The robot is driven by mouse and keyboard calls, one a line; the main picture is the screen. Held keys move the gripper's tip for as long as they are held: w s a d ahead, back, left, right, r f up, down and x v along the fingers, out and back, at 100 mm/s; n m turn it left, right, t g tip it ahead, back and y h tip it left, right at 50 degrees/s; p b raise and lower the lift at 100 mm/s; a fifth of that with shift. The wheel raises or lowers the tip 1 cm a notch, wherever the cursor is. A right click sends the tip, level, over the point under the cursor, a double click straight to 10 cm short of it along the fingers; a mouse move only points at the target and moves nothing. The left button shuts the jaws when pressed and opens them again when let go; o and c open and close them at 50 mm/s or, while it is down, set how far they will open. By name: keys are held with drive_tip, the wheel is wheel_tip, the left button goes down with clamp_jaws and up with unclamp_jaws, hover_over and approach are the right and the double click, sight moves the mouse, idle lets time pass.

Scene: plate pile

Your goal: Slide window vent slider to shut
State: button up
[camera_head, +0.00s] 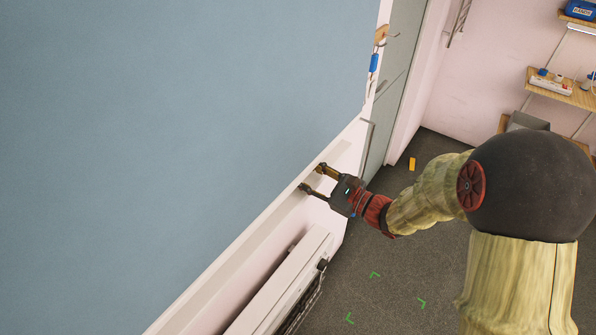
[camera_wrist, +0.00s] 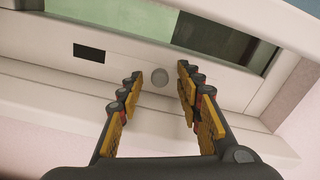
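The window vent slider (camera_wrist: 125,62) shows in the wrist view as a pale strip along the lower window frame. A round grey knob (camera_wrist: 160,77) stands on it, with a black rectangular opening (camera_wrist: 89,52) to the knob's left. My gripper (camera_wrist: 158,82) is open, its yellow-padded fingers spread left and right of the knob. I see a gap on each side and cannot tell how deep the fingertips reach. In the head view, my gripper (camera_head: 311,178) is at the white sill edge, and the slider and knob are hidden there.
A large blue-grey panel (camera_head: 170,130) fills the left of the head view. A white radiator (camera_head: 275,285) stands below the sill (camera_head: 215,275). Wooden shelves (camera_head: 560,88) hang at the right. Dark floor (camera_head: 400,270) is open, with a small orange object (camera_head: 412,164) on it.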

drive_tip(key=shift+w+a, duration=0.25)
drive_tip(key=shift+a, duration=0.15)
clamp_jaws()
idle(0.4)
idle(0.4)
